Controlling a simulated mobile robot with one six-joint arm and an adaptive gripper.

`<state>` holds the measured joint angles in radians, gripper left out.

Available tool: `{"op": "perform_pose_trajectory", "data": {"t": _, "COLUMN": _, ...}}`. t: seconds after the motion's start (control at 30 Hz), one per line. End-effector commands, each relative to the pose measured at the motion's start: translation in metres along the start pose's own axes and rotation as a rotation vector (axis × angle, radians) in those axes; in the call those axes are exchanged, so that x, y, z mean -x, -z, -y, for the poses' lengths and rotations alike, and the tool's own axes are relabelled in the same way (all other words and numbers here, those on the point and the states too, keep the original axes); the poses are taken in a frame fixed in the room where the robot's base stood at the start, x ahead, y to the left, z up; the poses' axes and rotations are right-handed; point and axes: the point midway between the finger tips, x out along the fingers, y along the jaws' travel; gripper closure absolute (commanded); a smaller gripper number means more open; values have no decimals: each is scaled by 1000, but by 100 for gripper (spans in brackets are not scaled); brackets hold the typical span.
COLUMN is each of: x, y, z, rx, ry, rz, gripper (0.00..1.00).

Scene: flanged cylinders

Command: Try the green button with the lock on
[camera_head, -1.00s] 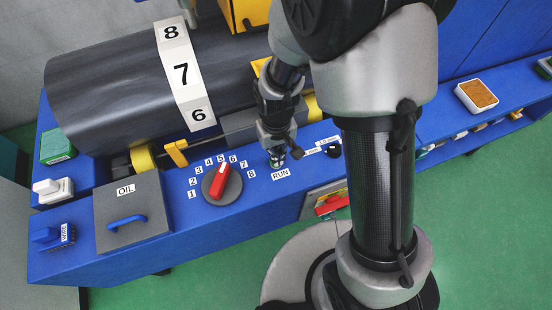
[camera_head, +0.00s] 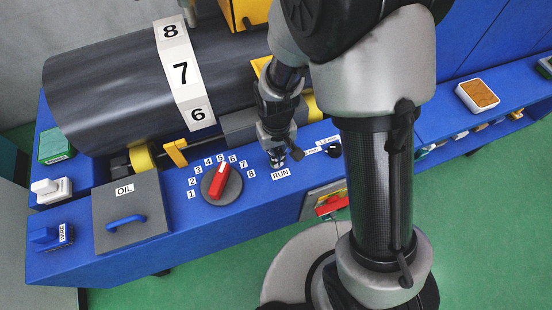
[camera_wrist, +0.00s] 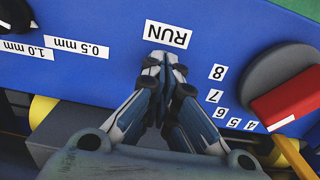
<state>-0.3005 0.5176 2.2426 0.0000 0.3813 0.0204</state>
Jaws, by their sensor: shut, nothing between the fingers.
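My gripper (camera_head: 277,164) points down at the blue bench top, just behind the RUN label (camera_head: 280,173). Its fingers are closed together and hold nothing. In the wrist view the fingertips (camera_wrist: 165,62) meet right beside the RUN label (camera_wrist: 168,35). No green button shows there now; the fingers cover that spot, and I cannot tell whether they touch it. A red handle-like part (camera_head: 332,205) is on the bench front below; I cannot tell whether it is the lock.
A red-pointered dial (camera_head: 218,184) numbered 1 to 8 is left of my gripper. The OIL lid (camera_head: 133,212) is farther left. A black knob (camera_head: 333,148) with mm labels is at right. A dark drum (camera_head: 110,95) lies behind.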

Motion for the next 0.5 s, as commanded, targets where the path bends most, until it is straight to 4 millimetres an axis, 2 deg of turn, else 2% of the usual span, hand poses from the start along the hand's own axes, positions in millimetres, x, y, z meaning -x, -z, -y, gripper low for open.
{"op": "perform_pose_trajectory", "data": {"t": 0.5, "x": -6, "y": 0, "z": 0, "rx": 0, "ry": 0, "rz": 0, "gripper": 100}}
